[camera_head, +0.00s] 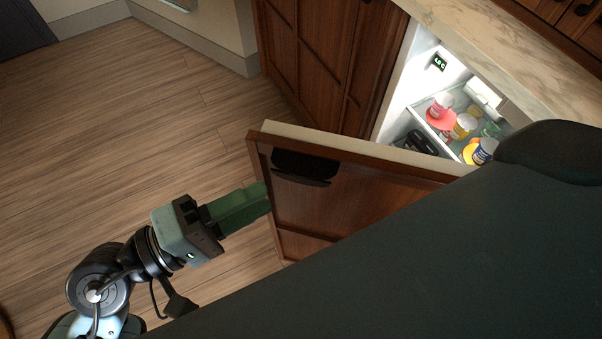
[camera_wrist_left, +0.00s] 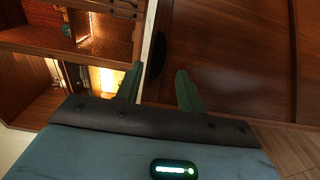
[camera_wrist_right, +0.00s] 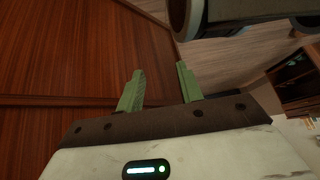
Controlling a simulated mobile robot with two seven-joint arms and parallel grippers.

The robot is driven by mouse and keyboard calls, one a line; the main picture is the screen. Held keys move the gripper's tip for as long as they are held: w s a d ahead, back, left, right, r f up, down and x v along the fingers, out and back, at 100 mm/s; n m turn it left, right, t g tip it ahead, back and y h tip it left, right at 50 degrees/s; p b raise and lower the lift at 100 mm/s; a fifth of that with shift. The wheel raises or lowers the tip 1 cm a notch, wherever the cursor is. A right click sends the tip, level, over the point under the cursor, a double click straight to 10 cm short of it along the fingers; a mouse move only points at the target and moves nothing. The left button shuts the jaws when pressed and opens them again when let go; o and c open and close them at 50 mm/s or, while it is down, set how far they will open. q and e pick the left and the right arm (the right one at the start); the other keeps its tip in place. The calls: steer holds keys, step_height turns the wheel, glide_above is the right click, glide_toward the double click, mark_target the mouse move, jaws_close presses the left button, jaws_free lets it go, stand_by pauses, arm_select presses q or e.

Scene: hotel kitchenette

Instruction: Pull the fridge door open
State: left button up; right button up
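The fridge door (camera_head: 350,195), a brown wood panel with a pale edge, stands swung open. Its dark handle (camera_head: 305,163) is near the top corner of the free side. My left gripper (camera_head: 264,198) is at the door's free edge, below the handle. In the left wrist view its fingers (camera_wrist_left: 160,72) are apart, and the pale door edge (camera_wrist_left: 149,40) runs between them; I cannot tell whether they touch it. The fridge interior (camera_head: 425,75) is lit. My right gripper (camera_wrist_right: 159,70) is open and empty beside a wood panel (camera_wrist_right: 70,60); it is hidden in the head view.
Several colored cups (camera_head: 463,126) stand on the fridge's glass shelf. A marble countertop (camera_head: 510,50) runs above it. A wood cabinet (camera_head: 315,60) adjoins the fridge. The wood floor (camera_head: 120,120) left of the door is clear. My dark body covers the lower right.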

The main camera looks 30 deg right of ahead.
mark_target(299, 181)
arm_select(q)
steer(key=shift+w+d+p, duration=0.15)
steer(key=shift+d+p, duration=0.3)
steer(key=shift+d, duration=1.5)
steer(key=shift+w+d+p, duration=0.1)
steer(key=shift+d+p, duration=0.3)
steer(key=shift+d, duration=1.55)
steer(key=shift+c, duration=0.5)
jaws_close()
